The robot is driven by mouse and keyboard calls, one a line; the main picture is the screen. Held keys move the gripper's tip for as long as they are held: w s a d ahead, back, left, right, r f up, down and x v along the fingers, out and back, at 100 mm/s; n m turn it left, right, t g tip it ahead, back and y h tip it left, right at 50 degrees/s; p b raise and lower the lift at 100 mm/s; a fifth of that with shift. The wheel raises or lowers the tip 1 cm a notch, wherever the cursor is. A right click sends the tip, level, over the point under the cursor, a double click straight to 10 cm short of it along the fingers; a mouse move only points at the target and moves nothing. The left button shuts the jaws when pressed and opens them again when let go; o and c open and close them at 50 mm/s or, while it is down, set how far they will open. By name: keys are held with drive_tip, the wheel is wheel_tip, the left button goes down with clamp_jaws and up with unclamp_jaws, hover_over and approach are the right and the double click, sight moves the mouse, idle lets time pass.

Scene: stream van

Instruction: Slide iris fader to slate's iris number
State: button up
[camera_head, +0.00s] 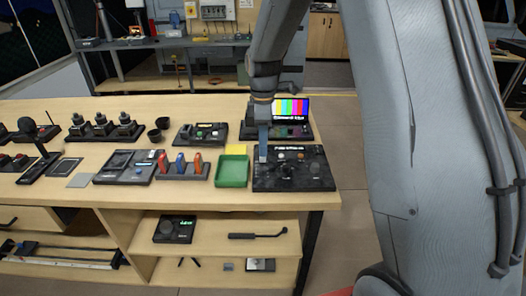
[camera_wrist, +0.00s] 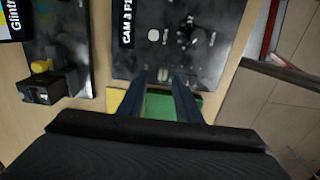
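A black control panel (camera_head: 318,172) lies on the table's right end, with several small knobs and a white-lettered label. My gripper (camera_head: 263,155) points down at the panel's left part in the head view. I cannot make out a slate or iris number.
A green tray (camera_head: 233,171) sits left of the panel. A screen with colour bars (camera_head: 290,107) stands behind it. Red, blue and orange levers (camera_head: 181,164) stand farther left. The table's right edge is close to the panel; open floor lies beyond.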

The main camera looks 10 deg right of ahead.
drive_tip(key=shift+r+b, duration=0.45)
drive_tip(key=shift+r, duration=1.85)
drive_tip(key=s+d+f+m, duration=0.1)
drive_tip(key=s+m, duration=0.6)
drive_tip(key=s, duration=0.4)
drive_tip(key=s+d+f+m+t, duration=0.1)
drive_tip(key=s+d+f+m, duration=0.1)
drive_tip(key=s+m, duration=0.6)
drive_tip(key=s, duration=0.4)
drive_tip(key=shift+f, duration=0.3)
